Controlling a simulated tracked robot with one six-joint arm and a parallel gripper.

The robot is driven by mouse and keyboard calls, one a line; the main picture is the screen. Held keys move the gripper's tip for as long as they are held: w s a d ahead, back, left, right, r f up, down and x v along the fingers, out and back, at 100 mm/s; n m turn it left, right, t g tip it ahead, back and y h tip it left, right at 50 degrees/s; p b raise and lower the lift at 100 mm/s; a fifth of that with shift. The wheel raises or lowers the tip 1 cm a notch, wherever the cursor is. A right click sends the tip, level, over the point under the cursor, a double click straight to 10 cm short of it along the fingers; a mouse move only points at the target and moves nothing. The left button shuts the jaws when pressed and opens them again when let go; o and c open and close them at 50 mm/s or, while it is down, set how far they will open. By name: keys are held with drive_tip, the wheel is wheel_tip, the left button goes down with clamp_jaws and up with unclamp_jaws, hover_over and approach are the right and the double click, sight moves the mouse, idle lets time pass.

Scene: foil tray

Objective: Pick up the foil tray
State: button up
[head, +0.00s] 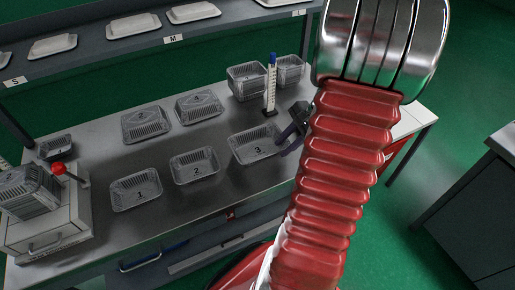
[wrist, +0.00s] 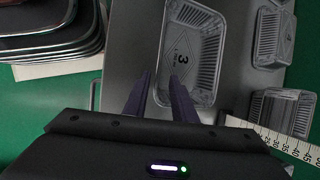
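Three foil trays numbered 1, 2 and 3 sit in a row on the grey table: tray 1 (head: 136,190), tray 2 (head: 194,166) and tray 3 (head: 246,152). Tray 3 is nearest my gripper (head: 287,135), which is at its right end in the head view. The wrist view shows tray 3 (wrist: 211,60) empty, with its number on the bottom. There my gripper (wrist: 160,77) has its two dark fingers apart, with tray 3's near left corner between or just beneath them. I cannot tell whether they touch it. My red arm hides part of the table.
Lidded trays (head: 146,125) lie behind the row, with stacked trays (head: 247,80) at the back. A white measuring post (head: 271,85) with a blue top stands behind tray 3. A box with a red knob (head: 59,169) is at left. A shelf (head: 110,45) runs behind.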

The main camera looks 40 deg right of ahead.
drive_tip(key=shift+x, duration=1.8)
drive_tip(key=shift+c, duration=0.7)
clamp_jaws()
